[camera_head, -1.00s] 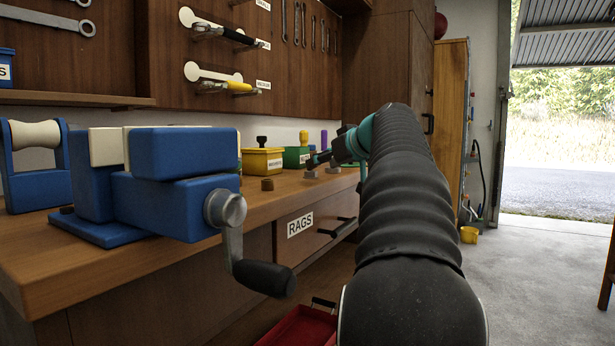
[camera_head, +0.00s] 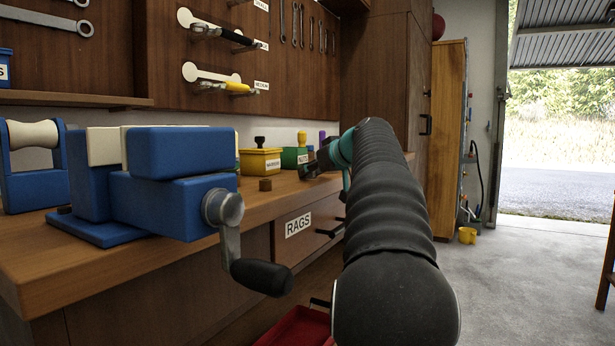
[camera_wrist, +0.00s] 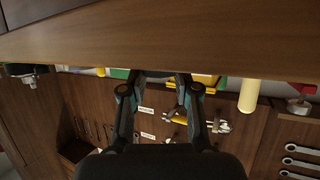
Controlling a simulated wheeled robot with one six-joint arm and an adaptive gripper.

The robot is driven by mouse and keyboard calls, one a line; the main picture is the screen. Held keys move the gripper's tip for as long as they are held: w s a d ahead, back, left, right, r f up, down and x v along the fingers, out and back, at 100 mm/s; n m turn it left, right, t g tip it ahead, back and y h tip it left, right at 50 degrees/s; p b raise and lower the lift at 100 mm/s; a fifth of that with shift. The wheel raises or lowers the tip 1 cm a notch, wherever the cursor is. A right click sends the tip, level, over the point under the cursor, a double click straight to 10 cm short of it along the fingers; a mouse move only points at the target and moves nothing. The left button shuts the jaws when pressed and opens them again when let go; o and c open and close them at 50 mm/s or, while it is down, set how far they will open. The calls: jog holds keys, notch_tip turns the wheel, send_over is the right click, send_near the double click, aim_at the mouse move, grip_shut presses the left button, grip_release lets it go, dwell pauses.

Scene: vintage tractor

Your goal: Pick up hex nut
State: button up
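My gripper (camera_head: 312,168) is low over the far part of the workbench in the head view, in front of a green bin. In the wrist view my gripper (camera_wrist: 160,77) has its two fingers spread apart, with a gap between the tips. I cannot make out a nut between them. No grey nut can be made out now beside or under my gripper; the fingers and arm cover that spot.
A yellow bin (camera_head: 260,161) and a green bin (camera_head: 294,157) stand at the back of the bench (camera_head: 250,208). A blue vise (camera_head: 180,180) with a crank fills the near left. Tools hang on the wooden wall above. Open floor lies at right.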

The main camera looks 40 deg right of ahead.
grip_shut()
jog(key=shift+r, duration=0.15)
